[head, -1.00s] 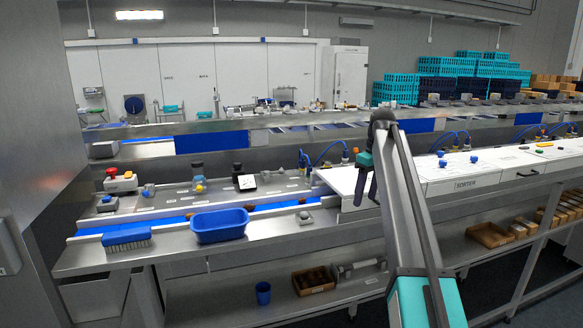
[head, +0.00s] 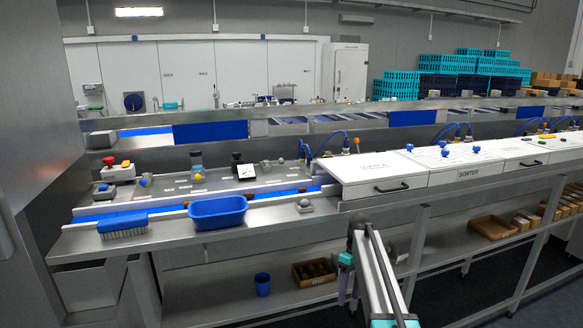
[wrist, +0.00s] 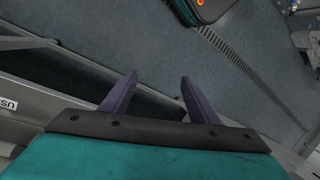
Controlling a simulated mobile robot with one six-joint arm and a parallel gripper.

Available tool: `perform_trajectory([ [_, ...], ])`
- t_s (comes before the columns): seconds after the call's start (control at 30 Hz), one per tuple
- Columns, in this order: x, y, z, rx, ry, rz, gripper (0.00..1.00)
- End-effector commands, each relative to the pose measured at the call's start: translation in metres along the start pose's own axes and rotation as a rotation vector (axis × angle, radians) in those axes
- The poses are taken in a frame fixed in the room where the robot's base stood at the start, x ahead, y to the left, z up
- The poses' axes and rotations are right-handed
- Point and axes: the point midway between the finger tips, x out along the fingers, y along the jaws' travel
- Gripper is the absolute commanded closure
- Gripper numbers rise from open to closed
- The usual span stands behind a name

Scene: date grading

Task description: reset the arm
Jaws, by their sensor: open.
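My gripper (head: 348,287) hangs low in the head view, in front of the steel bench's front edge and below its top. Its fingers point down. In the wrist view my gripper (wrist: 158,88) has two purple fingers spread apart with nothing between them. Grey floor (wrist: 190,65) shows beyond the fingertips.
The steel bench (head: 275,222) carries a blue tub (head: 218,212), a blue brush (head: 123,225) and the white sorter housing (head: 385,173). A lower shelf holds a blue cup (head: 262,284) and a brown box (head: 314,271). Open floor lies at the lower right.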

Motion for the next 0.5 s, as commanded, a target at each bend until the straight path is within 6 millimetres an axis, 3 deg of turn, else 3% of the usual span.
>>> perform_trajectory([
  [0.03, 0.027, -0.004, 0.005, 0.004, -0.015, -0.012, 0.45],
  [0.1, 0.056, -0.007, 0.009, 0.011, -0.033, -0.026, 0.45],
  [0.5, 0.216, -0.037, 0.048, 0.072, -0.129, -0.091, 0.45],
])
